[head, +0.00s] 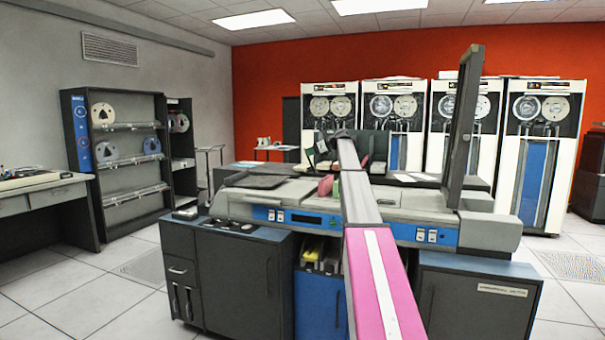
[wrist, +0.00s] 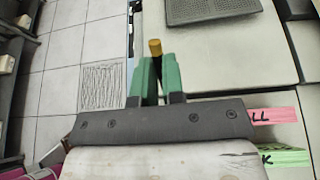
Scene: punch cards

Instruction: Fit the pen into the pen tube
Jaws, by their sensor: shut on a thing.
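My gripper (wrist: 157,72) shows in the wrist view with two green fingers. It is shut on the pen (wrist: 155,47), of which only a short yellow-brown round end stands out past the fingertips. The rest of the pen is hidden between the fingers. The pen is over the left edge of the pale machine top. In the head view my arm reaches away from me over the machine, and the pen cannot be made out there. I cannot make out the pen tube in either view.
A pale machine top (wrist: 215,60) with a dark ribbed tray (wrist: 212,10) lies ahead and right. A pink labelled piece (wrist: 274,115) and a green one (wrist: 283,157) are at the right. A dark upright panel (head: 462,120) rises right of my arm. Tiled floor (wrist: 60,70) is open at left.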

